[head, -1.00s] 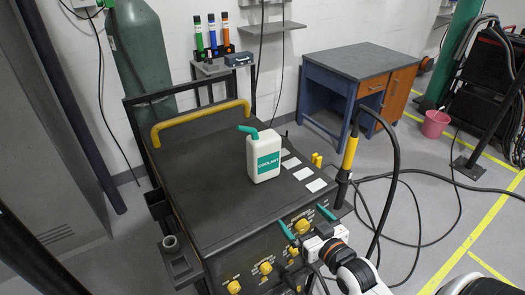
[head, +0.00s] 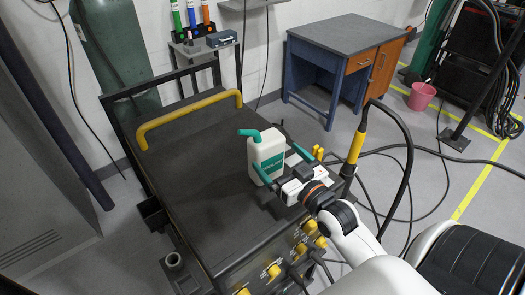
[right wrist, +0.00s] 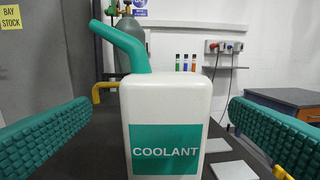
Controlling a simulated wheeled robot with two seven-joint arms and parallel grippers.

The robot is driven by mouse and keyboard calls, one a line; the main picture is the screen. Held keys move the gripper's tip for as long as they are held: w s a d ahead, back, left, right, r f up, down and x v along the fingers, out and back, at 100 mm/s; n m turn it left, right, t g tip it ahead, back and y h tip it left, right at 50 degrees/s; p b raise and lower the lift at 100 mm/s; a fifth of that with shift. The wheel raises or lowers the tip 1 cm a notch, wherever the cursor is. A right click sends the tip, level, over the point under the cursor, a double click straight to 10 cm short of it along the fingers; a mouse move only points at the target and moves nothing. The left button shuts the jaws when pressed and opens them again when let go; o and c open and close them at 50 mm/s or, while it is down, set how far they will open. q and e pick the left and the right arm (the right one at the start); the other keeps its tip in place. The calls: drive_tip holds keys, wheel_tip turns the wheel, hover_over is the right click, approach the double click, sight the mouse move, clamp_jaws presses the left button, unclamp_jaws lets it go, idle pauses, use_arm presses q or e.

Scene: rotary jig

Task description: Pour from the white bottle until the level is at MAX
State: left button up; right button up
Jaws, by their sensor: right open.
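The white bottle (head: 267,152) with a teal spout and a teal COOLANT label stands upright on the dark top of the cart (head: 190,165). In the right wrist view the bottle (right wrist: 165,105) fills the middle, close to the camera. My right gripper (head: 279,161) is open, with its teal fingers apart at the bottle's near side. In the right wrist view one finger shows on each side of the bottle, with gaps between. My left gripper is not in view. I see no MAX mark in these frames.
A yellow handle bar (head: 190,117) crosses the cart's far end. White cards lie beside the bottle, partly hidden by my gripper. Yellow knobs (head: 273,270) line the cart's front. A black-and-yellow torch (head: 356,145) with a cable stands at its right. The cart top's left side is clear.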

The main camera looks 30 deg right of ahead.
sight(272, 151)
drive_tip(key=w+p, duration=0.1)
drive_tip(key=w, duration=0.2)
drive_tip(key=shift+w+r, duration=0.1)
drive_tip(key=shift+r, duration=0.05)
drive_tip(key=shift+w+d, duration=0.1)
drive_tip(key=shift+w, duration=0.55)
drive_tip(key=w, duration=0.1)
drive_tip(key=w+p, duration=0.2)
drive_tip(key=w, duration=0.1)
drive_tip(key=shift+w+d, duration=0.1)
drive_tip(key=shift+d, duration=0.15)
drive_tip(key=shift+w+f, duration=0.15)
drive_tip(key=shift+f, duration=0.05)
drive_tip(key=c, duration=1.4)
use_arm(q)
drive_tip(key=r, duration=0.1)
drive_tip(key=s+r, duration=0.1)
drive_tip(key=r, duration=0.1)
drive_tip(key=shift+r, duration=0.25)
use_arm(e)
drive_tip(key=shift+r, duration=0.15)
drive_tip(key=shift+c, duration=0.4)
